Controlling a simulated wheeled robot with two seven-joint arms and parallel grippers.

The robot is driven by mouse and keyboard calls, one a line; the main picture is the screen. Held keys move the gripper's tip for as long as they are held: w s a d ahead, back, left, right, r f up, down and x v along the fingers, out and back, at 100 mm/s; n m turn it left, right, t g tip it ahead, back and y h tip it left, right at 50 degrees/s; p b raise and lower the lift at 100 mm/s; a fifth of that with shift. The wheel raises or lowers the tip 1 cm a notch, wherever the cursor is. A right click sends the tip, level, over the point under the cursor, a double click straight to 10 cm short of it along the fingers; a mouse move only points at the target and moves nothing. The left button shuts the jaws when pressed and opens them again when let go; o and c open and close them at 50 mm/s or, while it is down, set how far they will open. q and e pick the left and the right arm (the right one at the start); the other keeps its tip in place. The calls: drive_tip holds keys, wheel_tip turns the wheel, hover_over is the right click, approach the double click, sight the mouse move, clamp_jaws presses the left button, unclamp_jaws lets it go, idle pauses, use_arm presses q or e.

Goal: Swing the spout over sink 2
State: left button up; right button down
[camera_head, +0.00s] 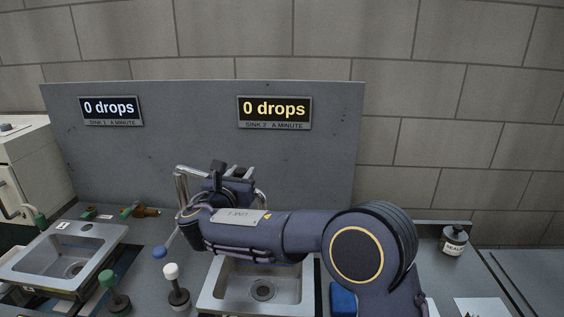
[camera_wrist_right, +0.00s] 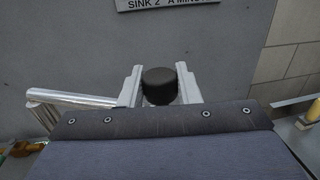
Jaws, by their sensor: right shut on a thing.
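The chrome spout (camera_head: 182,187) stands behind the sinks, and its pipe runs right toward my right gripper (camera_head: 240,172). In the right wrist view the spout pipe (camera_wrist_right: 85,100) comes in from the left. There my right gripper (camera_wrist_right: 159,82) is shut on a black round knob (camera_wrist_right: 160,86), which appears to belong to the spout. Sink 2 (camera_head: 210,298) is below my right arm, which hides its back part. Sink 1 (camera_head: 100,248) is at the left. The spout's outlet is mostly hidden by my arm. My left gripper is not in view.
A grey panel (camera_head: 200,150) behind carries two displays, sink 1 (camera_head: 110,109) and sink 2 (camera_head: 274,111), both reading 0 drops. A green-topped knob (camera_head: 108,278) and a white-topped knob (camera_head: 171,271) stand between the sinks. A sealant bottle (camera_head: 453,241) stands at right.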

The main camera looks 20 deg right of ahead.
drive_tip(key=s+a+m+g+h+p, duration=0.4)
drive_tip(key=a+h, duration=0.1)
drive_tip(key=a, duration=0.1)
drive_tip(key=shift+s+a+p, duration=0.15)
drive_tip(key=shift+s+p, duration=0.15)
drive_tip(key=shift+p, duration=0.1)
drive_tip(key=c, duration=1.1)
unclamp_jaws()
drive_tip(key=b+v, duration=0.1)
drive_tip(key=v, duration=0.7)
drive_tip(key=shift+b, duration=0.3)
